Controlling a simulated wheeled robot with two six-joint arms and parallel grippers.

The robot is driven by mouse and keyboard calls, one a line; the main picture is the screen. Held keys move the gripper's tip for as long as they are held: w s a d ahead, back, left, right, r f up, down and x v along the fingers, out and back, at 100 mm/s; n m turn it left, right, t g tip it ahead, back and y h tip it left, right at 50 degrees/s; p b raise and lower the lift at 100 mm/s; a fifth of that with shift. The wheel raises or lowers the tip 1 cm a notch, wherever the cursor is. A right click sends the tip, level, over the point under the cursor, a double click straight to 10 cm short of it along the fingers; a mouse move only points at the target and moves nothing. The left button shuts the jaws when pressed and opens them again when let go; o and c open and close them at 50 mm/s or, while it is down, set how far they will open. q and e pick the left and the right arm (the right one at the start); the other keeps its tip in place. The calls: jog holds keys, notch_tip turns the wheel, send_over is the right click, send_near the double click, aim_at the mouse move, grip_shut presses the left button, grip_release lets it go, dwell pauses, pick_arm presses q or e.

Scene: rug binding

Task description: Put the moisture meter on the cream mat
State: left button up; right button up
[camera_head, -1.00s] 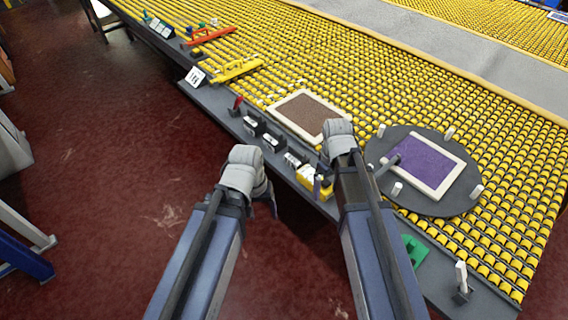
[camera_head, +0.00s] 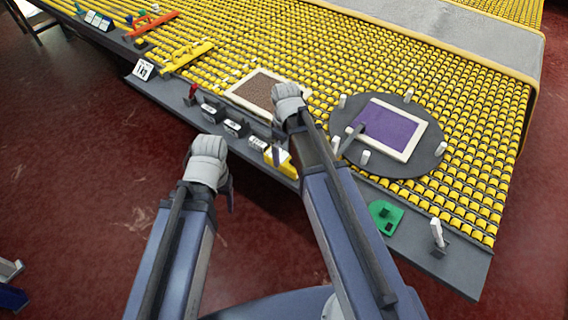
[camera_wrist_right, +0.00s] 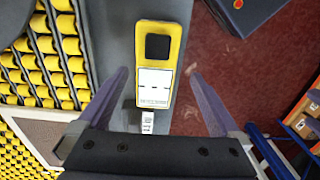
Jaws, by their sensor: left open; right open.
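A yellow device with a black square and a white label, which looks like the moisture meter (camera_wrist_right: 174,45), lies on the grey edge strip in the right wrist view. It shows as a yellow piece in the head view (camera_head: 284,166), partly hidden by my right arm. My right gripper (camera_wrist_right: 158,76) is open, its fingers on either side of the meter in the picture; contact is not visible. My left gripper (camera_head: 222,182) is open and empty over the floor side. A brown mat (camera_head: 252,90) and a purple mat (camera_head: 388,127) have cream borders; I cannot make out a plain cream mat.
The purple mat lies on a dark round plate (camera_head: 425,165) with several white pegs. Small black blocks (camera_head: 236,128) stand along the grey strip left of the meter. A green piece (camera_head: 384,216) and a white upright item (camera_head: 437,233) are at the right. Yellow rollers cover the table.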

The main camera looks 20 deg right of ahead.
aim_at(284, 157)
jog(key=shift+w+f+b, duration=0.25)
jog(key=shift+f+b, duration=1.05)
jog(key=shift+f, duration=0.05)
jog(key=shift+w+f+b, duration=0.25)
jog(key=shift+f+b, duration=1.05)
jog(key=shift+r, duration=0.1)
jog(key=shift+c, duration=0.4)
jog(key=c, duration=1.5)
